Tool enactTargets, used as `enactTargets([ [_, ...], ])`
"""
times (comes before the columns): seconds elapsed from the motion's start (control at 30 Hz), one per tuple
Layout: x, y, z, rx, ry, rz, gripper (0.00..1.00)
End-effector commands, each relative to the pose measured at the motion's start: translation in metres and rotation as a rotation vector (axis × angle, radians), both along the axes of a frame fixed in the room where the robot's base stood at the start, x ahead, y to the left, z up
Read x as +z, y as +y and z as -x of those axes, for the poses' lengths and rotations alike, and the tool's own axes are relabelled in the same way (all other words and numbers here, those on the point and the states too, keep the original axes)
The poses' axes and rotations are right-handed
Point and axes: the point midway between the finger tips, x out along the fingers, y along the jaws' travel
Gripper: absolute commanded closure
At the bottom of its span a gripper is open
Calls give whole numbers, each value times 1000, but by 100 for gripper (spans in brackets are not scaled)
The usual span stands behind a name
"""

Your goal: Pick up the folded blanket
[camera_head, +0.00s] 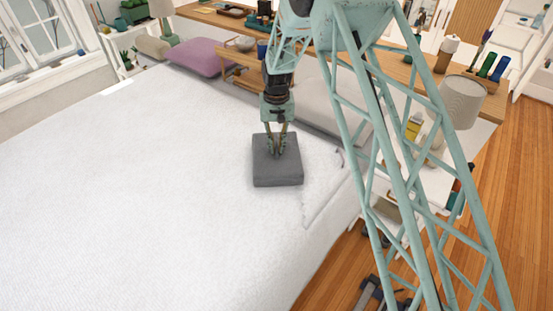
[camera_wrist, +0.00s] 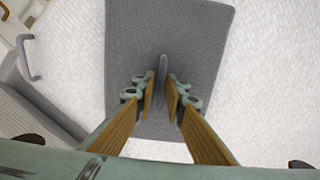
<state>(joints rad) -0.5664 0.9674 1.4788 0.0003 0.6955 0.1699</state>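The folded blanket (camera_head: 277,170) is a dark grey, roughly square flat pad on the white bed. In the wrist view the blanket (camera_wrist: 200,40) fills the upper middle, with a woven texture. My gripper (camera_head: 277,150) points down onto its far half. In the wrist view my gripper (camera_wrist: 161,95) has its two fingers close together on either side of a narrow raised grey ridge at the blanket. The fingers appear to pinch this ridge. The blanket appears to lie on the bed, with no clear gap beneath it. The fingertips partly hide the ridge.
The white bed (camera_head: 120,190) is clear to the left and front. A purple pillow (camera_head: 200,57) and a grey pillow (camera_head: 325,108) lie at its far side. A long wooden shelf (camera_head: 400,72) stands behind. A lamp (camera_head: 461,101) and white side table are at right.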

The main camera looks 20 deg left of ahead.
Motion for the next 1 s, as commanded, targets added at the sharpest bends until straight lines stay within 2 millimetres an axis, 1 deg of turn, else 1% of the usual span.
enactTargets([
  [0.43,1,0,0,0,0,0,88],
  [0.57,1,0,0,0,0,0,100],
  [1.0,1,0,-1,0,-1,0,100],
])
